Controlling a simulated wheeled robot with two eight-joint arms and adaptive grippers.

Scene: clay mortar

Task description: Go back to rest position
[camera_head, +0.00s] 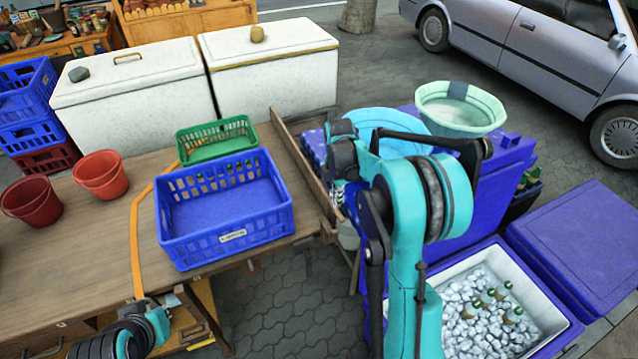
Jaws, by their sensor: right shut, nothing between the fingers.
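My right arm rises through the middle of the picture, teal and black, in front of the blue cart. My right gripper (338,192) is small and partly hidden by the arm; it is shut and empty, near the wooden table's right edge. Part of my left arm shows at the bottom left, at the table's front edge. My left gripper cannot be made out there.
The wooden table (95,235) carries a blue crate (225,235), a green basket (215,150) and red pots (100,175). A mint basin (460,108) stands on the blue cart. An ice cooler (548,318) holds bottles. White chests (140,95) stand behind.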

